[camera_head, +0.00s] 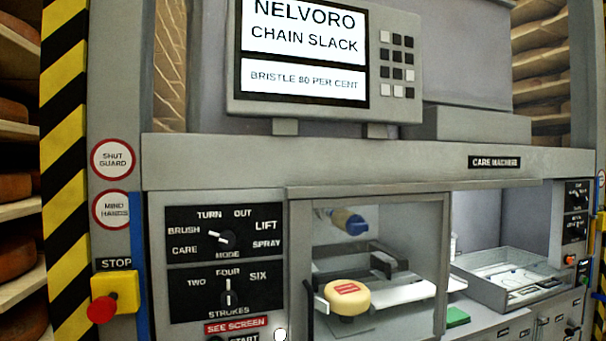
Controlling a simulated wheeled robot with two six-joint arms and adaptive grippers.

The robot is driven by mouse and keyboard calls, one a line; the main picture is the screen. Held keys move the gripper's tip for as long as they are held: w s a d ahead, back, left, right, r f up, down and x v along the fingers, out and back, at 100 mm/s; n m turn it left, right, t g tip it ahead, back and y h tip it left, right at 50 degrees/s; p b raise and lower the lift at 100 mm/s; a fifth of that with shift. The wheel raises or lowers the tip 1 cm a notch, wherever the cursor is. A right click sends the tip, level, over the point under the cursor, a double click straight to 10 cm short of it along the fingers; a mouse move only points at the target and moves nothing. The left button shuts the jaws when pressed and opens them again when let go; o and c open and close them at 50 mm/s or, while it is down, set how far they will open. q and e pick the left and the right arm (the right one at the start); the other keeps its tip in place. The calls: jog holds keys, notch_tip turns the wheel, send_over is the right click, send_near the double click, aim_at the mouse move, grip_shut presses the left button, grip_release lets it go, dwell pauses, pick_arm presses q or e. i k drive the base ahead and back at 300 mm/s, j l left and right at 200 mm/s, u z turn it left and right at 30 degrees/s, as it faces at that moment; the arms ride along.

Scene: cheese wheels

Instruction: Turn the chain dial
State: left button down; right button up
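No dial here carries a readable chain label. The mode dial (225,239) is on the left black panel, its pointer tilted toward upper left, near brush. The strokes dial (228,298) below it points up at four. Two small black dial panels are at the far right, an upper one (577,195) and a lower one (574,229); their lettering is too small to read. The screen (304,45) reads "Nelvoro chain slack, bristle 80 per cent". Neither of my grippers is in view.
A glass guard (420,230) covers a yellow cheese wheel (347,298) and a blue-ended roller. A red stop button (101,309) on a yellow box juts out at left. An open metal tray (510,285) is at right. Shelves of cheese stand at far left.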

aim_at(579, 199)
jog(key=i+l, duration=0.1)
jog(key=l, duration=0.45)
jog(key=i+l, duration=0.15)
jog(key=l, duration=0.4)
jog(key=i+l, duration=0.1)
jog(key=l, duration=0.5)
jog(key=i+l, duration=0.1)
jog(key=l, duration=0.45)
jog(key=i+l+z, duration=0.1)
jog(key=l, duration=0.45)
jog(key=i+l, duration=0.15)
jog(key=l, duration=0.4)
jog(key=i+l, duration=0.15)
jog(key=l, duration=0.4)
jog(key=i+l, duration=0.1)
jog(key=l, duration=0.45)
